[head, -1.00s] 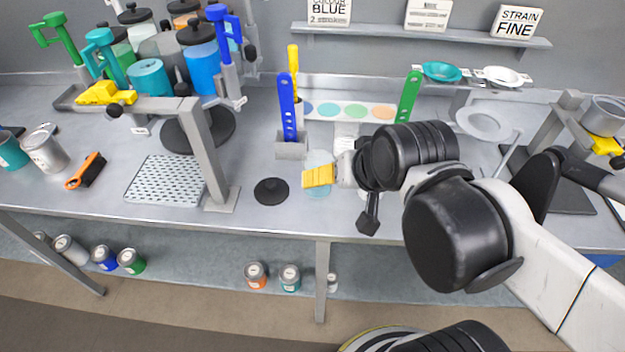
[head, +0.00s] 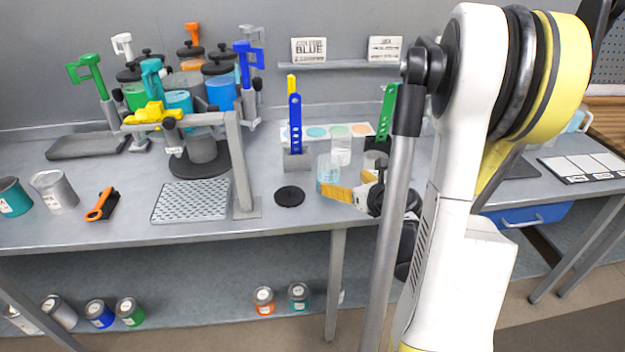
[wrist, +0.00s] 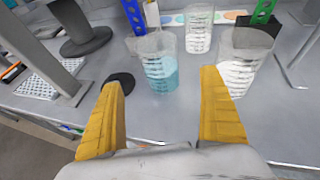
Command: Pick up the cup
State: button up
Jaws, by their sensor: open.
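Several clear graduated cups stand upright on the bench. One with pale blue content (wrist: 160,68) is nearest the middle of the wrist view; it also shows in the head view (head: 327,172). A clear cup (wrist: 241,62) stands to its right, partly behind my right finger, and another (wrist: 199,28) stands farther back. I cannot tell which one the task means. My gripper (wrist: 163,88) is open and empty, its yellow fingers apart on the near side of the cups. In the head view my gripper (head: 354,186) is just right of the blue cup, partly hidden by my arm.
A black disc (head: 289,196) lies left of the cups. A holder (head: 297,160) with a blue strip stands behind. A grey stand (head: 240,165) and perforated tray (head: 192,202) are farther left. A paint-swatch strip (head: 316,132) lies at the back. My arm hides much of the bench's right.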

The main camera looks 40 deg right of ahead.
aim_at(329, 175)
jog(key=b+x, duration=0.3)
jog(key=x, duration=0.7)
jog(key=shift+f, duration=0.1)
jog(key=shift+s, duration=0.1)
jog(key=c, duration=1.5)
